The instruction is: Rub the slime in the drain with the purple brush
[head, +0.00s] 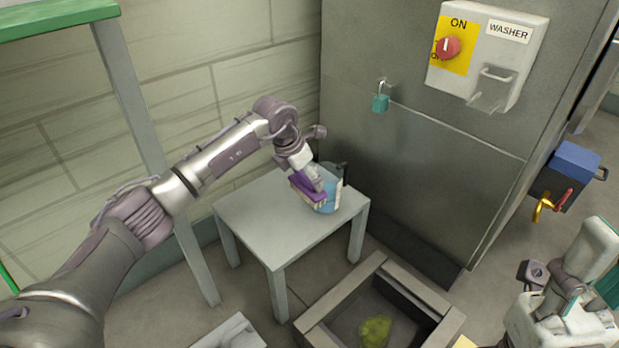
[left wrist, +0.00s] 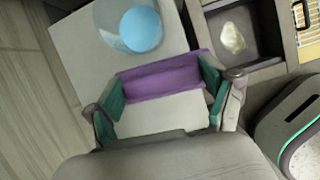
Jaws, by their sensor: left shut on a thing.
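A purple brush (head: 308,188) is held above the small grey table (head: 255,222) in the head view. My left gripper (left wrist: 163,88) is shut on the brush, with the purple body spanning between its teal fingers in the left wrist view. The yellow-green slime (head: 375,331) lies inside the square drain (head: 325,308) on the floor, right of the table. In the left wrist view the slime (left wrist: 232,38) looks pale. My right gripper (head: 550,288) is at the lower right; its fingers are too unclear to tell their state.
A clear container with blue contents (head: 327,198) stands on the table behind the brush. A metal cabinet with a washer switch box (head: 487,52) rises behind. A blue box with a red-handled tap (head: 566,180) is at right.

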